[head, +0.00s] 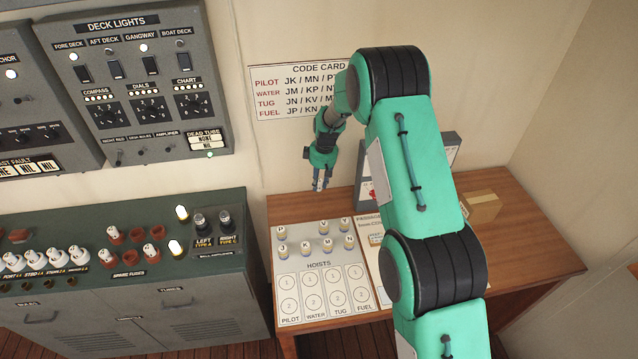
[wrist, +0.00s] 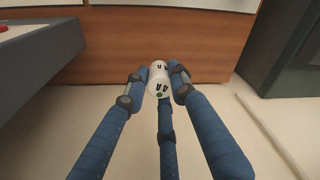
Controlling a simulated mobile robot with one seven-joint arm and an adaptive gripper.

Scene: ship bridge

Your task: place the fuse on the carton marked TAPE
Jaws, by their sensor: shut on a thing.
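My gripper (head: 320,178) hangs in the air above the back left of the wooden desk (head: 530,262), in front of the wall. In the wrist view, its blue fingers (wrist: 157,92) are shut on a small white fuse (wrist: 158,72). The fuse has dark "A" lettering and a green dot on its end. In the head view I cannot make the fuse out clearly between the fingers. A small brown carton (head: 482,208) stands on the desk to the right of my arm, well away from my gripper. I cannot read any marking on it.
A hoists board (head: 338,232) with several lettered pegs lies on the desk's left part. A grey upright unit (head: 447,152) stands behind my arm, partly hidden. A green console (head: 100,235) with white and red fuses is at left. The desk's right front is clear.

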